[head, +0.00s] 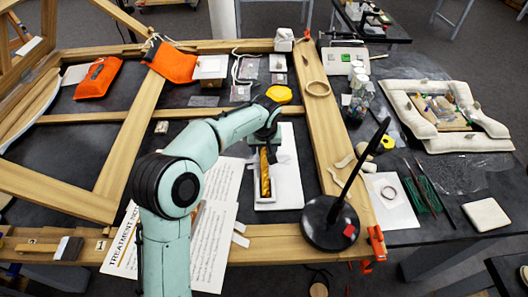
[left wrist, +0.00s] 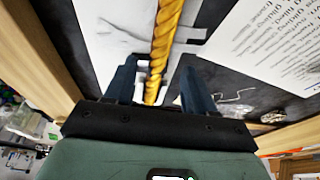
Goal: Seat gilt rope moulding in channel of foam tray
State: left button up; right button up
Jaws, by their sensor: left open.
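The gilt rope moulding (head: 265,182) is a short, twisted gold length lying lengthwise along the left part of the white foam tray (head: 288,180). In the left wrist view the moulding (left wrist: 166,36) runs between my fingers, with white tray (left wrist: 100,45) to its left. I cannot tell whether it is fully down in the channel. My left gripper (head: 266,143) is over the moulding's far part. In the left wrist view the left gripper (left wrist: 159,68) is open, one finger on each side of the moulding with gaps. My right gripper is not in view.
Printed treatment sheets (head: 214,230) lie left of the tray. A wooden frame rail (head: 322,110) runs to its right, and a black round-based stand (head: 328,222) is at the front right. Orange pouches (head: 170,62) lie at the back left.

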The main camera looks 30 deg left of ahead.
pick_arm(q)
jog(key=v, duration=0.8)
